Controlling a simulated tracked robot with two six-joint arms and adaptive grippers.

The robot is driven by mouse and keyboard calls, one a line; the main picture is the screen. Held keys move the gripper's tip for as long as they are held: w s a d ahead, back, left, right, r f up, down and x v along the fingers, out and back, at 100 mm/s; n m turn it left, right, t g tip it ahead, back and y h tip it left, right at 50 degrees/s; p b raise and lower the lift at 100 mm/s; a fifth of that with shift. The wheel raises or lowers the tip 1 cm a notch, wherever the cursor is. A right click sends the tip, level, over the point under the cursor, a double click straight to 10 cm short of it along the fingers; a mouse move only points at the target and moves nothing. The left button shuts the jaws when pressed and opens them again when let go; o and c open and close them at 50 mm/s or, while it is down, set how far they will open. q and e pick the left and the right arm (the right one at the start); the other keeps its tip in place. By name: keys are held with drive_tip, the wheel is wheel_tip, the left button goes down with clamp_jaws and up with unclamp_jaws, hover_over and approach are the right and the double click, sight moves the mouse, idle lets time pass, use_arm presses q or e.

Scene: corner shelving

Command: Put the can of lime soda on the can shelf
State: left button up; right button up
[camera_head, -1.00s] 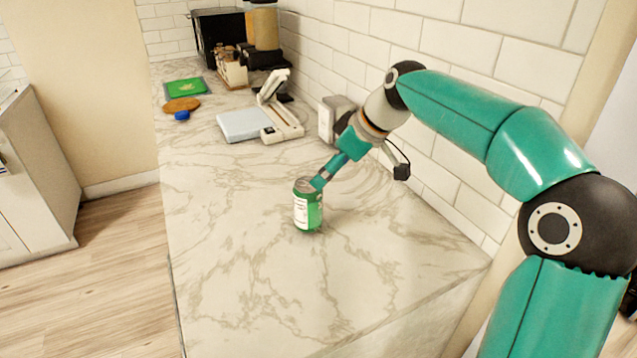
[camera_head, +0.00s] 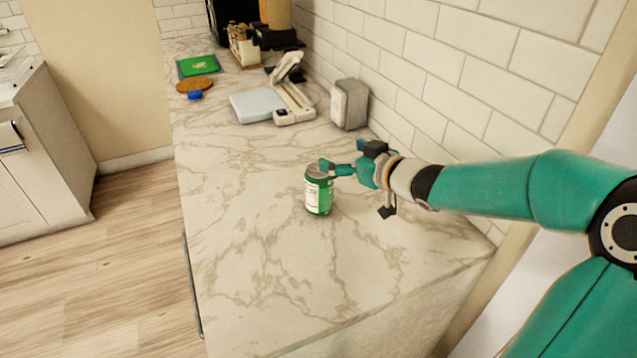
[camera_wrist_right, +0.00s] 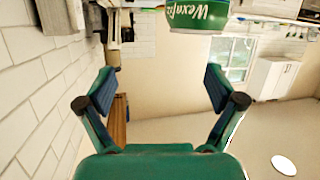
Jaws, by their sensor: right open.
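A green can with a white label (camera_head: 318,191) stands upright on the marble counter. My right gripper (camera_head: 335,169) is at its right side, near the top of the can, with the arm reaching in from the right. In the right wrist view the gripper (camera_wrist_right: 160,92) is open, with nothing between its two fingers. The can (camera_wrist_right: 198,17) shows at the top edge of that view, partly cut off and beyond the fingertips. Whether a finger touches the can is hard to tell. My left gripper is not in view. I see no can shelf in these frames.
The marble counter (camera_head: 260,275) is clear in front of the can. Behind stand a grey box (camera_head: 349,104), a white device (camera_head: 292,102), a pale blue slab (camera_head: 256,106), a green board (camera_head: 198,65) and a brown round board (camera_head: 195,84). A tiled wall (camera_head: 430,70) bounds the right.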

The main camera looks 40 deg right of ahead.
sight(329, 187)
drive_tip(key=s+a+f+g+y+p, duration=0.1)
drive_tip(key=s+a+f+p, duration=0.2)
drive_tip(key=s, duration=0.6)
drive_tip(key=x, duration=0.5)
drive_tip(key=b+x, duration=0.1)
drive_tip(key=x, duration=0.4)
drive_tip(key=shift+w+f, duration=0.25)
drive_tip(key=shift+f, duration=0.1)
drive_tip(key=shift+p+x, duration=0.3)
drive_tip(key=shift+x, duration=2.55)
drive_tip(key=c, duration=1.7)
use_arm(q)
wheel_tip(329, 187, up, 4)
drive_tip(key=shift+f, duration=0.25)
use_arm(e)
drive_tip(key=shift+r, duration=0.1)
